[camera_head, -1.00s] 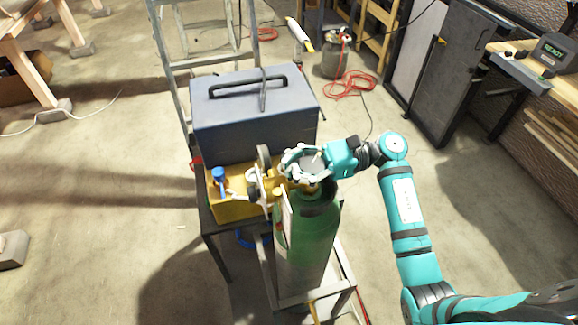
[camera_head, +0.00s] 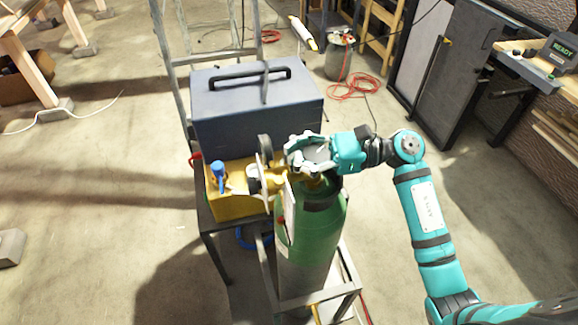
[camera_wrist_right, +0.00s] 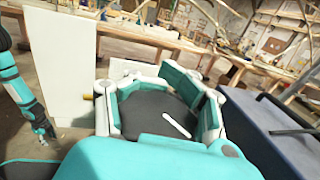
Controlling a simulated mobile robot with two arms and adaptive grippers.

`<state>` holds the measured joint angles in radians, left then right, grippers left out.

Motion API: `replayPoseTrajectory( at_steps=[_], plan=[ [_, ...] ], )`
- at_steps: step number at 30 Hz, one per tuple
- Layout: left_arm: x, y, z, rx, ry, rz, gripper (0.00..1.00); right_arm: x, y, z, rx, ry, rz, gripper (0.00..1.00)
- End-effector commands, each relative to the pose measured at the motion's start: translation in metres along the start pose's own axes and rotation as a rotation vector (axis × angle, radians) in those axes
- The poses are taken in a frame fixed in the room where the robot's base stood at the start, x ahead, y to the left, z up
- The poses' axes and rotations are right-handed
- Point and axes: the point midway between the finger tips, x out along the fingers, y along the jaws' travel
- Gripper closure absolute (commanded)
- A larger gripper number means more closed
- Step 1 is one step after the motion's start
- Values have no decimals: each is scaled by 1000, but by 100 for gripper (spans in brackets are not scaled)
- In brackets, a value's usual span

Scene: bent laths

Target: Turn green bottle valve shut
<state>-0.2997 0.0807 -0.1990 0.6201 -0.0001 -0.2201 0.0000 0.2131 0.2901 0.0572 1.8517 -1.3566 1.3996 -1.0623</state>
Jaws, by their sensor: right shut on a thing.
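The green bottle (camera_head: 312,240) stands upright in a metal frame, with brass fittings and gauges at its top. Its valve, a dark round knob with a white mark (camera_wrist_right: 155,112), sits between the fingers of my right gripper (camera_head: 300,154). The right gripper is shut on the valve from the right side, its teal and white fingers around the rim. In the right wrist view, the fingers (camera_wrist_right: 160,98) wrap both sides of the knob. The stem below the knob is mostly hidden by the hand. My left gripper (camera_wrist_right: 44,130) shows small at the left of the wrist view, its jaws unclear.
A grey toolbox (camera_head: 255,112) with a black handle stands right behind the bottle. A yellow box (camera_head: 238,200) with a blue valve (camera_head: 218,173) is to the left. A ladder (camera_head: 175,60) stands behind. Floor to the right is open, with a red hose (camera_head: 352,86).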

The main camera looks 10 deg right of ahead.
Motion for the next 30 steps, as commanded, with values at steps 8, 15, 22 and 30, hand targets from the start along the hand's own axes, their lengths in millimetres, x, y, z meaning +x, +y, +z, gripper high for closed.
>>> replayPoseTrajectory(
  at_steps=[8, 15, 22, 30],
  plan=[
    [29, 2, 2, 0, 0, 2, 60, -4, -8, -1, -11, 3, -217, 100],
    [19, 2, 1, 0, 0, 2, 60, -6, -15, 4, -9, 2, -404, 100],
    [3, 2, 0, 1, 0, 2, 60, -8, -20, 3, -6, 3, -529, 100],
    [-4, 2, 0, 1, 0, 2, 60, -9, -22, 1, -6, 4, -596, 100]
  ],
)
